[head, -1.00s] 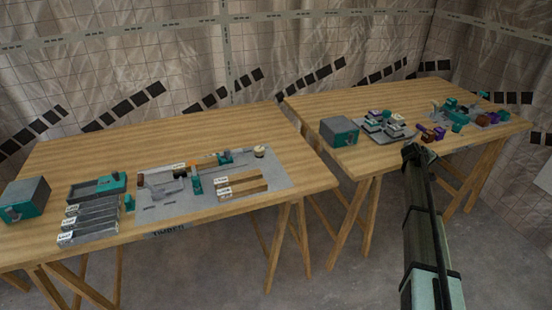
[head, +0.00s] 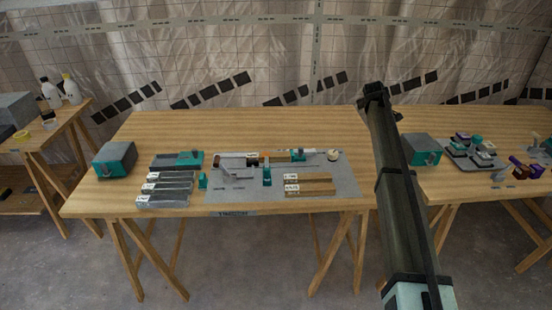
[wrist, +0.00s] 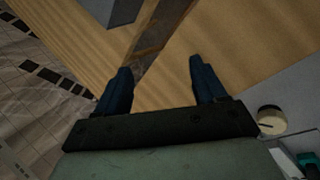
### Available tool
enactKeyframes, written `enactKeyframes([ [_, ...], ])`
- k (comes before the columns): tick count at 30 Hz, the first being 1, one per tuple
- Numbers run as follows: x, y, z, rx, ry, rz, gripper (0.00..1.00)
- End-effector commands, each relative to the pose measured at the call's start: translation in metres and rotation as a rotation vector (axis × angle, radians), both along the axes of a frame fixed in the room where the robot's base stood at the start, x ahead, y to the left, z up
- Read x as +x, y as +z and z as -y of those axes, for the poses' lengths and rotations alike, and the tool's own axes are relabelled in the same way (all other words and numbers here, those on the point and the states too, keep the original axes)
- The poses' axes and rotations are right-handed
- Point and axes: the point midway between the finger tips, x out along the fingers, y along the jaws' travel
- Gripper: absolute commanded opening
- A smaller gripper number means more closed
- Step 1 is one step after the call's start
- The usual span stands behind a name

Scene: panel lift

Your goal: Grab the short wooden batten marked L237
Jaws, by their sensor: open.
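Two wooden battens with white labels at their left ends lie at the right front of the grey mat (head: 345,185) on the middle table: an upper batten (head: 318,179) and a lower batten (head: 318,190). The label lettering is too small to read, so I cannot tell which is L237. My gripper (head: 374,92) is raised, far to the right of and apart from the battens. In the wrist view my gripper (wrist: 162,75) has its two dark fingers apart with nothing between them. No batten can be made out in the wrist view.
The mat also holds a teal clamp (head: 267,174) and a round cream-topped piece (head: 333,155). Labelled grey bins (head: 165,188) and a teal-and-grey box (head: 115,160) stand left. Another box (head: 420,150) stands on the right table. The middle table's back is clear.

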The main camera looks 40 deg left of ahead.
Motion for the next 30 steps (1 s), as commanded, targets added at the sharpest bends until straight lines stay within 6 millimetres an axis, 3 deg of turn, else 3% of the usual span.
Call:
enactKeyframes([
  [1,-0.022,0.003,-0.038,-0.003,0.06,-0.044,0.7],
  [6,-0.103,0.008,-0.137,-0.022,0.267,-0.202,0.7],
  [12,-0.206,0.021,-0.235,-0.044,0.521,-0.372,0.7],
  [15,-0.25,0.027,-0.269,-0.054,0.628,-0.44,0.7],
  [18,-0.283,0.032,-0.291,-0.061,0.704,-0.486,0.7],
  [21,-0.303,0.035,-0.304,-0.065,0.753,-0.516,0.7],
  [30,-0.312,0.019,-0.308,-0.067,0.775,-0.53,0.7],
])
